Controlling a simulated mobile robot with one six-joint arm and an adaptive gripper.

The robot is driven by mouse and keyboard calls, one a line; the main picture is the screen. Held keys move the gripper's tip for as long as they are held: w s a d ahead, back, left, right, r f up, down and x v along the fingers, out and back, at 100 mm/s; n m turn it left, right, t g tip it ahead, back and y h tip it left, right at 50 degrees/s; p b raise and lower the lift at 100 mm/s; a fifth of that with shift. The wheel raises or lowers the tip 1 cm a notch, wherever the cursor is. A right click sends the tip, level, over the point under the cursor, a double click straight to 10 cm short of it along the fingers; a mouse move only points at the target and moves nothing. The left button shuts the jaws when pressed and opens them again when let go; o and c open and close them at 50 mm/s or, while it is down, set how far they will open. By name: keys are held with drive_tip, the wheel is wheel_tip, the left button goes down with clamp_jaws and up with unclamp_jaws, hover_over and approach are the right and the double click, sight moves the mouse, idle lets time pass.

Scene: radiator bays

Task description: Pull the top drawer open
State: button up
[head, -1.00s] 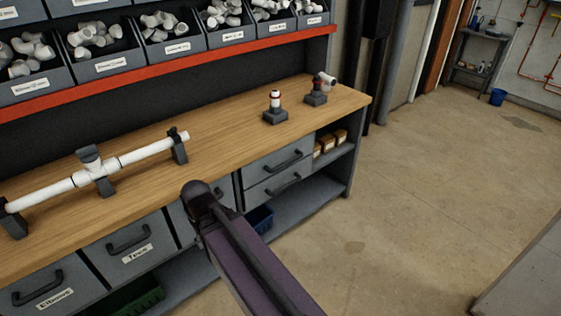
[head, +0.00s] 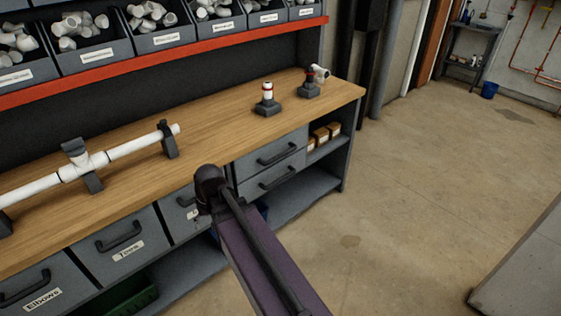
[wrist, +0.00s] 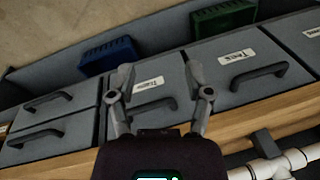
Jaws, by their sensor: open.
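The top drawer (head: 255,162) is the upper of two small stacked grey drawers under the right part of the bench. It looks closed, with a dark bar handle (head: 278,155). In the upside-down wrist view, the top drawer's handle (wrist: 36,140) is at the lower left, nearest the bench edge. My gripper (wrist: 160,80) is open and empty. It is in front of a wider labelled drawer (wrist: 165,70) beside the stack, with that drawer's handle between the fingers in the picture; contact cannot be told. In the head view my arm hides the gripper.
The lower small drawer (head: 252,188) is directly below. Labelled drawers (head: 122,240) line the left. The wooden benchtop (head: 215,135) carries a white pipe assembly (head: 95,165) and two fittings on stands. Blue (wrist: 110,56) and green bins sit on the shelf underneath. The floor (head: 420,190) at right is clear.

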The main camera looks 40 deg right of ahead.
drive_tip(key=w+d+f+m+t+y+b, duration=0.35)
drive_tip(key=w+d+f+b, duration=0.25)
drive_tip(key=w+d+b, duration=0.3)
drive_tip(key=m+t+h+b, duration=0.4)
drive_tip(key=m+t+b, duration=0.75)
drive_tip(key=b, duration=0.35)
approach(281, 155)
drive_tip(key=s+d, duration=0.1)
drive_tip(key=s, duration=0.2)
drive_tip(key=shift+r+m, duration=0.2)
drive_tip(key=shift+m, duration=0.1)
drive_tip(key=shift+w+g, duration=0.1)
drive_tip(key=shift+g, duration=0.2)
drive_tip(key=b+x, duration=0.2)
drive_tip(key=x, duration=1.1)
drive_tip(key=shift+w+f+b, duration=0.1)
drive_tip(key=shift+w+b, duration=0.2)
drive_tip(key=shift+w, duration=0.05)
clamp_jaws()
